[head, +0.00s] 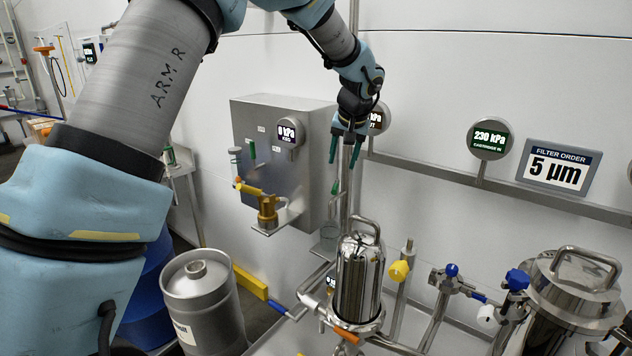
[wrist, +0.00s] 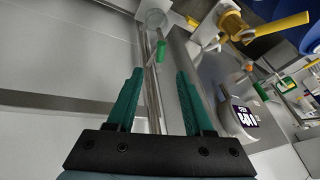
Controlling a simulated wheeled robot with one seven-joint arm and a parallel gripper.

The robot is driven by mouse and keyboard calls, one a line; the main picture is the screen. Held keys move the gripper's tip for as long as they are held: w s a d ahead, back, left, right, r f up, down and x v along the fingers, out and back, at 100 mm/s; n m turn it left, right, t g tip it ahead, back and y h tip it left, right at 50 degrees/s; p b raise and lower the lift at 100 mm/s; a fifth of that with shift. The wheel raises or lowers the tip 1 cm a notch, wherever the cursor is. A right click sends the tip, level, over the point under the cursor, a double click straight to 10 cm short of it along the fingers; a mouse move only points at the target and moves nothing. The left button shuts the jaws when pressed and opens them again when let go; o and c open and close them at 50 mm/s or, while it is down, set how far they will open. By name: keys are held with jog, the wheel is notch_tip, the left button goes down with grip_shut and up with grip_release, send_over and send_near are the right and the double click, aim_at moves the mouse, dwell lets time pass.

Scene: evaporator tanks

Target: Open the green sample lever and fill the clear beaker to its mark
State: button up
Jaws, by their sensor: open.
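The green sample lever (head: 336,187) hangs on the thin pipework just below my gripper (head: 343,162) in the head view. In the wrist view the green lever (wrist: 160,52) shows beyond the fingertips of my gripper (wrist: 160,78), in the gap between them. My gripper is open, with nothing between its green fingers, and looks apart from the lever. The clear beaker (head: 330,233) stands below the lever, behind the steel filter housing. In the wrist view the beaker (wrist: 155,18) is a small round outline at the top. Its mark and contents are too small to tell.
A steel box (head: 305,190) with a kPa display stands left of the lever, with a yellow-handled valve (head: 255,192) on its front. The steel filter housing (head: 362,285) with a top handle stands in front. A rail (head: 430,168) runs along the wall to the right.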

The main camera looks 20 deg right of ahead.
aim_at(335, 187)
jog(key=p+x, duration=0.3)
jog(key=x, duration=0.7)
jog(key=shift+w+a+f, duration=0.1)
jog(key=shift+f, duration=0.1)
grip_shut()
dwell(1.1)
